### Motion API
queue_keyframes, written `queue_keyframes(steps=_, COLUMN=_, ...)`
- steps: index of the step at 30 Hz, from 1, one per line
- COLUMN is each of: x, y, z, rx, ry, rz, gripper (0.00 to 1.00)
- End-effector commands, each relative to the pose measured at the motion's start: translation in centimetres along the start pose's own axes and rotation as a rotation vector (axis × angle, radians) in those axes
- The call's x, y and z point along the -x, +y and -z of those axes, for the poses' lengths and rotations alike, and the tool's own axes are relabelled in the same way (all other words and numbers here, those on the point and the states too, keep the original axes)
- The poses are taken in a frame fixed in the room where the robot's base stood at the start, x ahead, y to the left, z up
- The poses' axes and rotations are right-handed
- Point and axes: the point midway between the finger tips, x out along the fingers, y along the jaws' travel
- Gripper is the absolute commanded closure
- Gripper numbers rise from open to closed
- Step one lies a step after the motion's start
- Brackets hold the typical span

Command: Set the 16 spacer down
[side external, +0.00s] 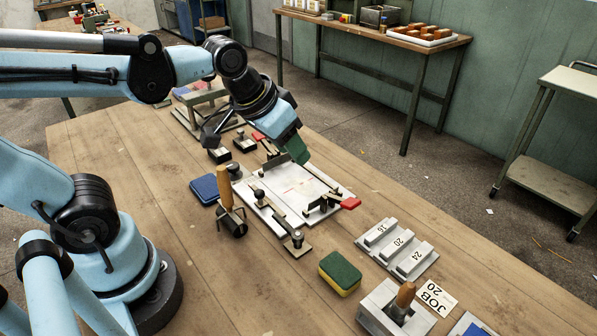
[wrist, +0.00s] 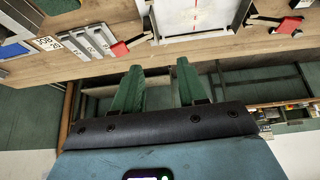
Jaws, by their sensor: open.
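The 16 spacer (side external: 379,234) is a grey block lying in the light spacer rack (side external: 366,247), beside the 20 spacer (side external: 396,243) and the 24 spacer (side external: 415,258). The rack's blocks also show at the upper left of the wrist view, where the 16 block (wrist: 98,39) seems to be the one on the right. My gripper (side external: 297,152) has green fingers and is raised near the far end of the white fixture plate (side external: 294,188), away from the rack. In the wrist view my gripper (wrist: 159,88) is open, with nothing between its fingers.
The fixture has clamps with red handles (side external: 350,203). A wooden-handled roller (side external: 229,205), a blue pad (side external: 204,189), a sponge (side external: 340,272), a JOB 20 card (side external: 435,297) and a holder with a wooden-handled tool (side external: 398,305) stand around it. Bare tabletop lies at the front left.

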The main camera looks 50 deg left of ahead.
Motion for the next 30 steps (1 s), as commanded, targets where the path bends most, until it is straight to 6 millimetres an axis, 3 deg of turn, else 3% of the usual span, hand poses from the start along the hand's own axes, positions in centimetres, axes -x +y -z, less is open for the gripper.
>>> queue_keyframes(steps=3, x=-0.1, y=-1.2, z=-2.0, rx=-0.003, ry=0.06, rz=0.016, gripper=0.58)
queue_keyframes(steps=9, x=-0.4, y=-2.1, z=-3.4, rx=-0.01, ry=0.11, rz=0.03, gripper=0.58)
queue_keyframes(steps=30, x=-0.4, y=-2.1, z=-3.4, rx=-0.011, ry=0.113, rz=0.031, gripper=0.58)
